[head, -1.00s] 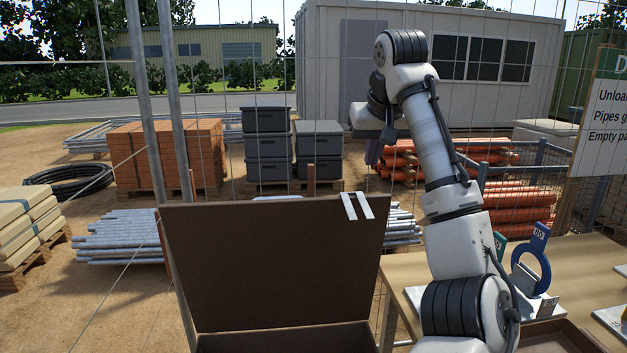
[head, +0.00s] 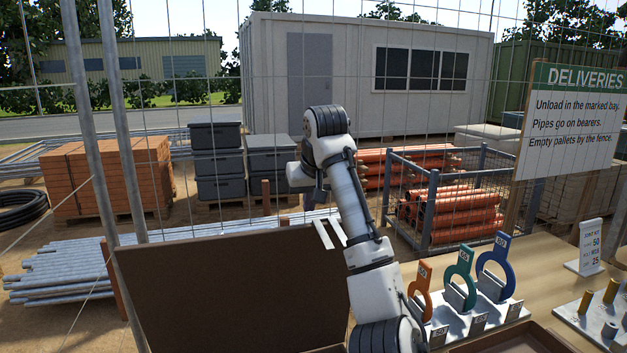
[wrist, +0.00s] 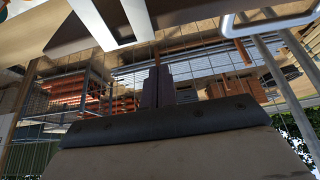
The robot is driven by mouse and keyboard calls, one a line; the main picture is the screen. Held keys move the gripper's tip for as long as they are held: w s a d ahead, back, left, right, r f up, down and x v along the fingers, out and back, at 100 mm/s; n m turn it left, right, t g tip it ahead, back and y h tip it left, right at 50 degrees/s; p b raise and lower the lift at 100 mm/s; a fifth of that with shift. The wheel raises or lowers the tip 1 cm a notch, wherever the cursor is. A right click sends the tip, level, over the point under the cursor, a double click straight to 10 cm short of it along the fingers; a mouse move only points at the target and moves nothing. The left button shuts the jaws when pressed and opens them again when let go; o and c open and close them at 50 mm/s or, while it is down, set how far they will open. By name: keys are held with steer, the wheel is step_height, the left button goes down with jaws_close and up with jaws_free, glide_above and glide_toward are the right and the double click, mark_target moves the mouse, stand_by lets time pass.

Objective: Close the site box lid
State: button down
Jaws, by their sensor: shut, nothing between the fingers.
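The site box's brown lid (head: 235,290) stands open and tilted back in the head view, with two pale strips (head: 330,234) at its top right edge. Only a sliver of the box rim (head: 330,349) shows below it. My arm rises in front of the lid's right end, and my gripper's fingers are not clear in the head view. In the wrist view my gripper (wrist: 158,70) has its dark fingers together and empty. The pale strips (wrist: 138,22) and a dark brown part of the lid (wrist: 62,40) lie beyond the fingertips, apart from them.
A wire fence stands behind the lid, with steel pipes (head: 65,268) beyond it. A wooden table (head: 550,250) at right holds orange, green and blue ring tags (head: 497,268) on a stand. A deliveries sign (head: 570,115) stands behind the table.

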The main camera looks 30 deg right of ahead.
steer(key=shift+s+a+f+p, duration=0.2)
steer(key=shift+s+f, duration=0.1)
steer(key=shift+s, duration=0.25)
steer(key=shift+s+a+f+p, duration=0.1)
steer(key=shift+s+f+p, duration=0.15)
steer(key=shift+s, duration=0.3)
steer(key=shift+s+a+f+p, duration=0.15)
steer(key=shift+s+f, duration=0.15)
steer(key=shift+s, duration=0.25)
steer(key=shift+f, duration=0.1)
